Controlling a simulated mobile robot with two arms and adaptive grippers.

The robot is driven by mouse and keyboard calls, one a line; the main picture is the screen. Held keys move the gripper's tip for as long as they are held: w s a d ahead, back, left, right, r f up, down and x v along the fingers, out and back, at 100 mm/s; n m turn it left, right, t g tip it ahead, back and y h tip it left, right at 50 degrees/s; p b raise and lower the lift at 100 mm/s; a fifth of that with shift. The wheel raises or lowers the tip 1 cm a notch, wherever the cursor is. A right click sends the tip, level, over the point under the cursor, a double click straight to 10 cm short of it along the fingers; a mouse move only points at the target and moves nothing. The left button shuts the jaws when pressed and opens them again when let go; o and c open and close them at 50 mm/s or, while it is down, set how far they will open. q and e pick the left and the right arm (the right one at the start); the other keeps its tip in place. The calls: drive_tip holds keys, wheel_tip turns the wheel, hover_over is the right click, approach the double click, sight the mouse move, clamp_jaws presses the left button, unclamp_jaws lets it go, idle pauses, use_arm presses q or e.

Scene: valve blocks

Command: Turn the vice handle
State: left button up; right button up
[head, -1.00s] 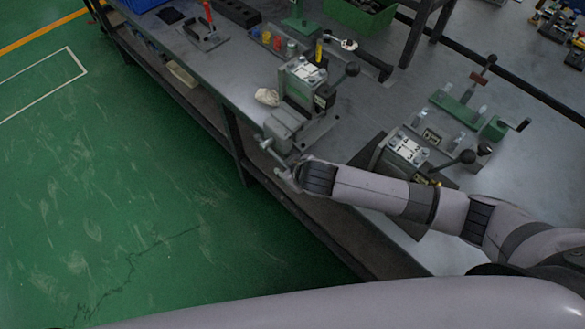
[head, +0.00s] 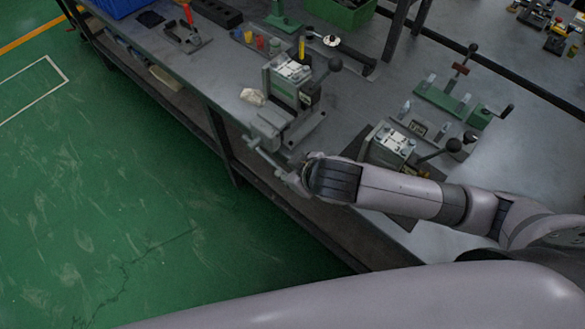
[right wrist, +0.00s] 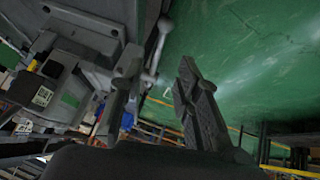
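The grey vice (head: 285,128) stands at the near edge of the workbench in the head view. Its handle (head: 262,155), a thin metal bar, sticks out past the bench edge over the green floor. My right gripper (head: 294,178) is beside the handle at the bench edge; its fingers are small there and partly hidden by the wrist. In the right wrist view, its two dark fingers (right wrist: 158,85) are spread apart. The handle bar (right wrist: 158,45) with a rounded end shows in the gap between them, and I cannot tell if it touches either finger. My left gripper is not in view.
A valve block with a black-knobbed lever (head: 395,145) sits right of the vice, close to my right forearm. A green fixture (head: 447,102) stands behind it. A green bin (head: 340,12) is at the back. Open floor (head: 110,200) lies left of the bench.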

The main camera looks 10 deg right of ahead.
drive_tip(key=shift+c, duration=0.5)
drive_tip(key=shift+w+d+f+b, duration=0.1)
drive_tip(key=shift+d+f+b, duration=0.2)
drive_tip(key=shift+b, duration=0.1)
drive_tip(key=shift+c, duration=0.6)
drive_tip(key=d+y+b, duration=0.1)
drive_tip(key=b, duration=0.1)
drive_tip(key=d+y+b, duration=0.1)
drive_tip(key=b, duration=0.1)
drive_tip(key=d+b, duration=0.1)
drive_tip(key=d, duration=0.1)
drive_tip(key=shift+w+d+f+y+b, duration=0.1)
drive_tip(key=shift+w+f+y+b, duration=0.1)
drive_tip(key=shift+w+y+b, duration=0.2)
drive_tip(key=c, duration=0.4)
drive_tip(key=r+y+b, duration=0.1)
drive_tip(key=d+r+y+b, duration=0.1)
drive_tip(key=r, duration=0.1)
drive_tip(key=r+m+b, duration=0.1)
drive_tip(key=shift+s+d+r+t+y, duration=0.2)
drive_tip(key=shift+d+r+t+y, duration=0.15)
drive_tip(key=shift+t+y, duration=0.05)
clamp_jaws()
drive_tip(key=s+f+p+x, duration=0.1)
drive_tip(key=f+x, duration=0.1)
drive_tip(key=x, duration=1)
drive_tip(key=shift+f, duration=0.25)
drive_tip(key=shift+s+d+f, duration=0.1)
